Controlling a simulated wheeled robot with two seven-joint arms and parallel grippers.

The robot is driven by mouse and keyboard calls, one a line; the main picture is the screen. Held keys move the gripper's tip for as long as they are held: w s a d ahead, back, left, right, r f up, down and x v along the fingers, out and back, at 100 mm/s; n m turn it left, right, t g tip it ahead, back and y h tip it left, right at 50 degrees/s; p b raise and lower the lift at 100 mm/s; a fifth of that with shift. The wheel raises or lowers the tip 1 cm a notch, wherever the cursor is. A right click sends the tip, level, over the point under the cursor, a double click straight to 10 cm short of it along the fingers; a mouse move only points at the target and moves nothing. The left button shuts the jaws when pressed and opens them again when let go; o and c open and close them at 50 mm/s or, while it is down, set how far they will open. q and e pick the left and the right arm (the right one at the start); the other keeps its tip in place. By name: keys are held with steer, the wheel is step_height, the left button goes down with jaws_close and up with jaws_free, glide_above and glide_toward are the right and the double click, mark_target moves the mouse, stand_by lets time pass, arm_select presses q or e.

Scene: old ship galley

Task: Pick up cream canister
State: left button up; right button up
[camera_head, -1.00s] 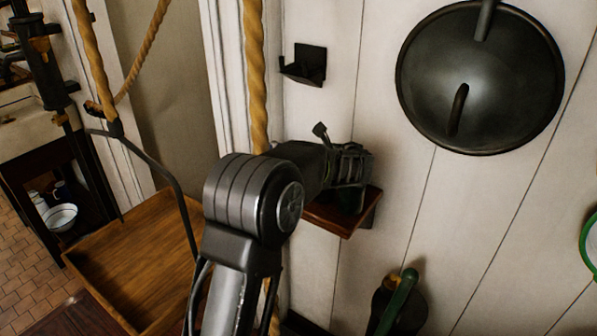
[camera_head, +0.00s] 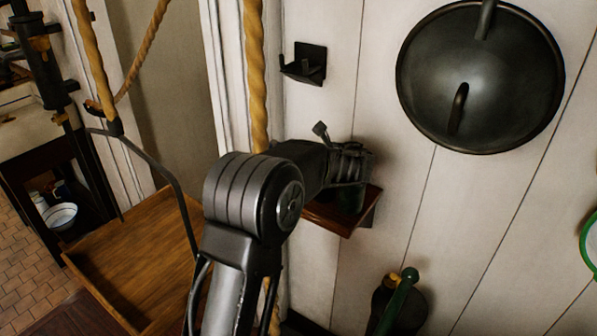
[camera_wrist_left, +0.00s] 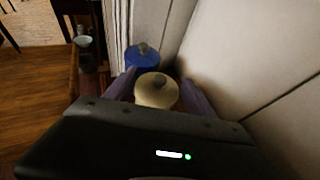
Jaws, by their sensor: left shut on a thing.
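The cream canister (camera_wrist_left: 155,92) shows in the left wrist view with its round lid and grey knob facing the camera. It sits between the two fingers of my left gripper (camera_wrist_left: 160,88), which is shut on it. In the head view my left gripper (camera_head: 350,165) is at the small wooden wall shelf (camera_head: 330,216); my arm and gripper hide the cream canister there. A blue canister (camera_wrist_left: 142,56) stands just beyond the cream one in the wrist view. My right gripper is not in view.
A large dark pan lid (camera_head: 480,75) hangs on the plank wall to the right. A black bracket (camera_head: 305,64) is above the shelf. A rope-hung wooden tray (camera_head: 135,260) is at the left. A dark bottle-like thing with a green handle (camera_head: 400,300) is below.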

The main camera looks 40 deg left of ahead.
arm_select(q)
jaws_close()
steer(key=shift+r, duration=0.1)
steer(key=shift+r, duration=0.15)
steer(key=shift+r+b, duration=0.3)
steer(key=shift+r, duration=0.3)
step_height(320, 180, up, 2)
steer(key=shift+b, duration=0.4)
steer(key=s+d+b, duration=0.2)
steer(key=s, duration=0.6)
steer(key=s+d+b, duration=0.3)
steer(key=s, duration=0.6)
steer(key=shift+d, duration=0.3)
